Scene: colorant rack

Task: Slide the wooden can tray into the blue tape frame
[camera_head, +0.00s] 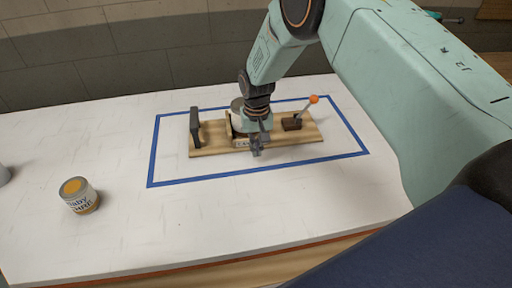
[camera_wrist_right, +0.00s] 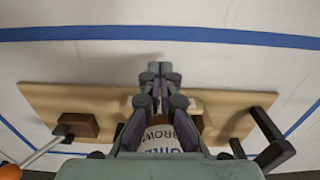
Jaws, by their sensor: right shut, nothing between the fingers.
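The wooden can tray (camera_head: 212,138) is a pale board with a black upright handle (camera_head: 195,127) at its left end and a dark block with an orange-knobbed lever (camera_head: 313,99) at its right. It lies inside the blue tape frame (camera_head: 152,153), with bare table between it and the near tape line. A can (camera_head: 236,115) stands mid-tray, partly hidden by my right gripper (camera_head: 257,150). That gripper points down, shut and empty, at the tray's near side by a small label plate; touching cannot be told. In the wrist view, its fingertips (camera_wrist_right: 158,72) are together. My left gripper is out of view.
Part of a grey object (camera_head: 4,174) shows at the left edge. The table's front is clear. A grey block wall is behind.

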